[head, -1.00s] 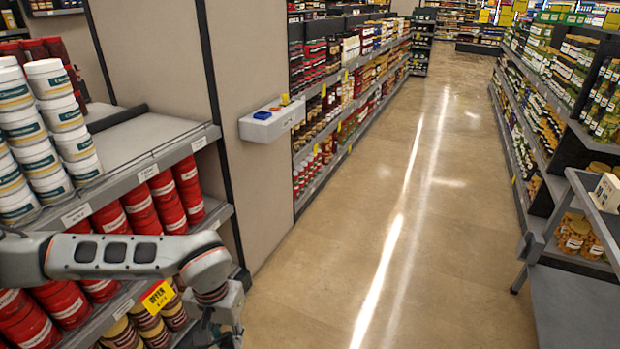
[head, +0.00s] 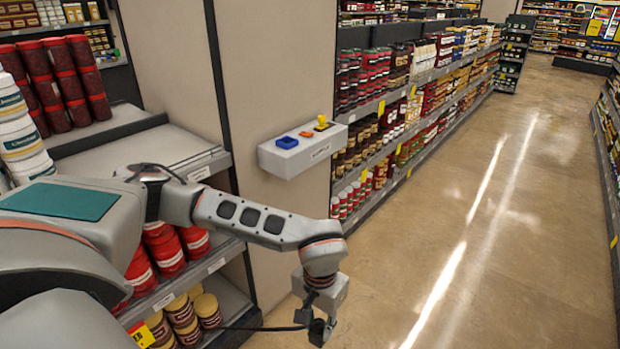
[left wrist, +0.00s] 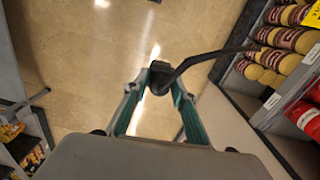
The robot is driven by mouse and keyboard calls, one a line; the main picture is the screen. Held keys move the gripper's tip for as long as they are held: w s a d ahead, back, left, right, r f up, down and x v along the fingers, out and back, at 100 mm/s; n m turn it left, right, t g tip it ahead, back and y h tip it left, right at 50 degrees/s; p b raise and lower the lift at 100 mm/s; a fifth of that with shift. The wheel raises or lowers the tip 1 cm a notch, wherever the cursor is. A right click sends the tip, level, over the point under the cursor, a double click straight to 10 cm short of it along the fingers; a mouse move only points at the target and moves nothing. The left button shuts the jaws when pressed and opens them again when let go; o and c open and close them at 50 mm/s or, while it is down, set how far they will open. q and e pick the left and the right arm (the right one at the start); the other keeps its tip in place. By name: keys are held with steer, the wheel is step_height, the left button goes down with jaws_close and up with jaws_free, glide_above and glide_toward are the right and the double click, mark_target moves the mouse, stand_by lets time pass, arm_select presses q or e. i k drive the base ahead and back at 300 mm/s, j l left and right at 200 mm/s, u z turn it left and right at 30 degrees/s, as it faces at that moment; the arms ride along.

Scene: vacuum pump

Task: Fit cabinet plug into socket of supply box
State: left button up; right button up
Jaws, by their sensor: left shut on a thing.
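The supply box (head: 297,158) is a pale grey box on the beige wall panel. On its top are a blue socket (head: 287,142), a small orange part (head: 307,134) and a yellow part (head: 321,123). My left gripper (head: 318,328) hangs below and slightly right of the box, apart from it. It is shut on the black cabinet plug, seen between the fingers in the left wrist view (left wrist: 160,77). A black cable (left wrist: 210,57) runs from the plug toward the shelf. The plug's front is not clear. My right gripper is not in view.
A shelf (head: 215,163) with red tubs (head: 165,252) and brown-labelled jars (head: 182,318) stands at the left, close to my left arm. A long stocked shelf (head: 420,85) runs beyond the box. The aisle floor (head: 500,270) is clear at the right.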

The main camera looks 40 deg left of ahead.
mark_target(287, 145)
steer(key=i+u, duration=0.2)
steer(key=i, duration=0.4)
steer(key=i+l+u, duration=0.2)
steer(key=i, duration=0.35)
steer(key=i+l+u, duration=0.15)
steer(key=i+u, duration=0.25)
steer(key=i+l+u, duration=0.2)
steer(key=u, duration=0.15)
steer(key=i+l+u, duration=0.25)
steer(key=u, duration=0.15)
steer(key=i+l+u, duration=0.2)
steer(key=l+u, duration=0.2)
steer(key=l, duration=0.1)
